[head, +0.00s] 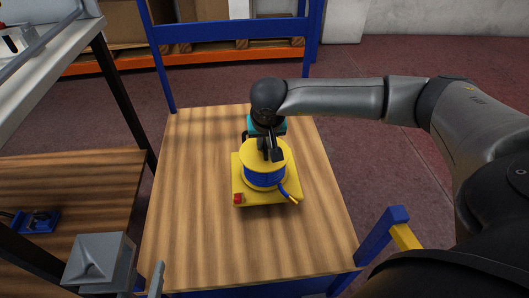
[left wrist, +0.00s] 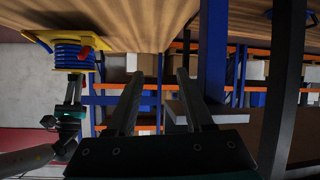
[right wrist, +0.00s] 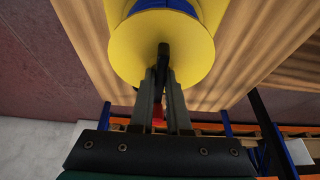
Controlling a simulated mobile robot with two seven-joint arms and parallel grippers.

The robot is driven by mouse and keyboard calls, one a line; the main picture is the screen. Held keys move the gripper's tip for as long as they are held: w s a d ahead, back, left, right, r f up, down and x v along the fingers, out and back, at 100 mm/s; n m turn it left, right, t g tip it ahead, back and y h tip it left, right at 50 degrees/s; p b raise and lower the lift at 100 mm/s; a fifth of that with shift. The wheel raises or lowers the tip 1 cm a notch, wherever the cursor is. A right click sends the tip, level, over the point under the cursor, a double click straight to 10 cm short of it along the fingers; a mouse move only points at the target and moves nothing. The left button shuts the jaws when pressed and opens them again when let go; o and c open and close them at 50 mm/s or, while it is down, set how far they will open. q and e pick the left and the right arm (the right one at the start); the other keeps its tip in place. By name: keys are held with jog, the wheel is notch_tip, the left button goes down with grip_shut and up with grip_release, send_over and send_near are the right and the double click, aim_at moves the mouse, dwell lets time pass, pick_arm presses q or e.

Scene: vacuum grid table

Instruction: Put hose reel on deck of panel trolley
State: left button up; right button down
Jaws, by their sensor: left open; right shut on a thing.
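The hose reel (head: 265,172) has a yellow square base, a blue hose coil and a yellow round top. It appears to rest on the wooden deck of the panel trolley (head: 190,200), upright, right of the deck's middle. It also shows in the left wrist view (left wrist: 68,54), which is upside down. My right gripper (head: 270,150) is above the reel, shut on its dark top handle (right wrist: 162,56). In the right wrist view the round yellow top fills the space beyond the fingers. My left gripper (left wrist: 157,88) is open and empty, near the deck's front left corner.
The trolley has blue upright frames (head: 230,30) at its far end and a blue post (head: 380,235) at the near right. A wooden table (head: 75,180) with a small blue item (head: 38,221) stands at the left. Most of the deck around the reel is clear.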

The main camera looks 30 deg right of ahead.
notch_tip(320, 180, down, 2)
jog(key=shift+f+b, duration=0.1)
jog(key=shift+b, duration=0.4)
pick_arm(q)
jog(key=shift+s+d+r+t+h, duration=0.1)
jog(key=shift+d+r+t+h, duration=0.3)
jog(key=shift+d+t, duration=0.2)
jog(key=shift+s+d+r+t+h, duration=0.1)
jog(key=shift+d+r+t+h, duration=0.3)
jog(key=shift+t, duration=0.3)
pick_arm(e)
jog(key=shift+f, duration=0.5)
jog(key=shift+f+b, duration=0.1)
jog(key=shift+b, duration=0.2)
jog(key=c, duration=0.9)
grip_release()
pick_arm(q)
jog(key=shift+d, duration=0.1)
jog(key=shift+w, duration=0.1)
